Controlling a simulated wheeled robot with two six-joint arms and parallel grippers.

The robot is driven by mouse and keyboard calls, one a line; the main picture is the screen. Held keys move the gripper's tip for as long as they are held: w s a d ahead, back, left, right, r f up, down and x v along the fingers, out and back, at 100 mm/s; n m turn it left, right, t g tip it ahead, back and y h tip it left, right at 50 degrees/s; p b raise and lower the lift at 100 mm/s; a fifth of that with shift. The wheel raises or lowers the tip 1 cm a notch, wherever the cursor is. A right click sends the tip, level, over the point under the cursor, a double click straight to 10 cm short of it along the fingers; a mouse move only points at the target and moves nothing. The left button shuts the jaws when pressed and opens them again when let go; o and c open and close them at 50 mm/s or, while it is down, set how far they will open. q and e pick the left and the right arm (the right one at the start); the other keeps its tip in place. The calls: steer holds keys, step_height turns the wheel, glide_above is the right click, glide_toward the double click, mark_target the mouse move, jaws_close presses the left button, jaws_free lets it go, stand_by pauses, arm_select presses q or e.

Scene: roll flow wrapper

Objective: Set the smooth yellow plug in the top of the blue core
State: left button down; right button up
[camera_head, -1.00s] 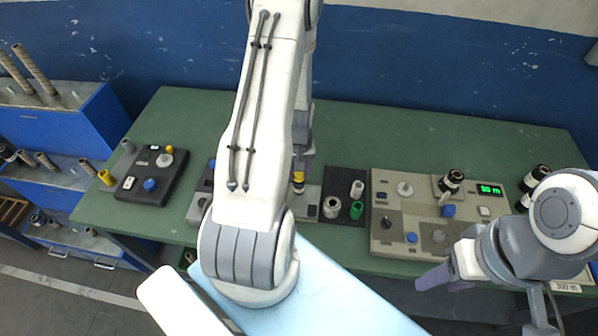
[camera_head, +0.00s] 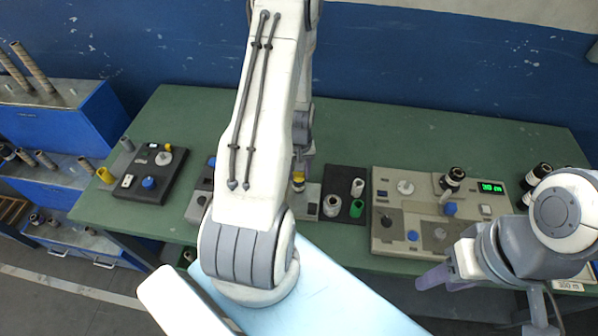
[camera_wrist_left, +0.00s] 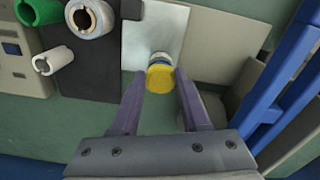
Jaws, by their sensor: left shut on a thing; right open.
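The smooth yellow plug (camera_wrist_left: 160,78) is between the fingertips of my left gripper (camera_wrist_left: 159,74), which is shut on it. In the head view the plug (camera_head: 298,176) is a small yellow spot beside my left arm. A blue-and-white rim, likely the blue core (camera_wrist_left: 158,58), shows just past the plug, over a pale metal plate (camera_wrist_left: 152,28). The plug hides most of this rim, and I cannot tell whether the two touch. My right gripper (camera_head: 435,277) is open and empty in front of the table's right part; only part of its fingers shows.
A dark tray (camera_head: 346,173) with white and green rolls stands right of the plug. A beige panel (camera_head: 395,235) with knobs and a lit display is further right. A dark control box (camera_head: 175,185) is at the left. The green table's back strip (camera_head: 400,130) is clear.

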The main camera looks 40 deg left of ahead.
arm_select(q)
steer(key=shift+c, duration=1.6)
jaws_free()
steer(key=shift+o, duration=0.3)
steer(key=shift+o, duration=1.3)
steer(key=shift+r, duration=0.1)
step_height(320, 180, up, 8)
steer(key=p, duration=0.6)
steer(key=shift+p, duration=0.3)
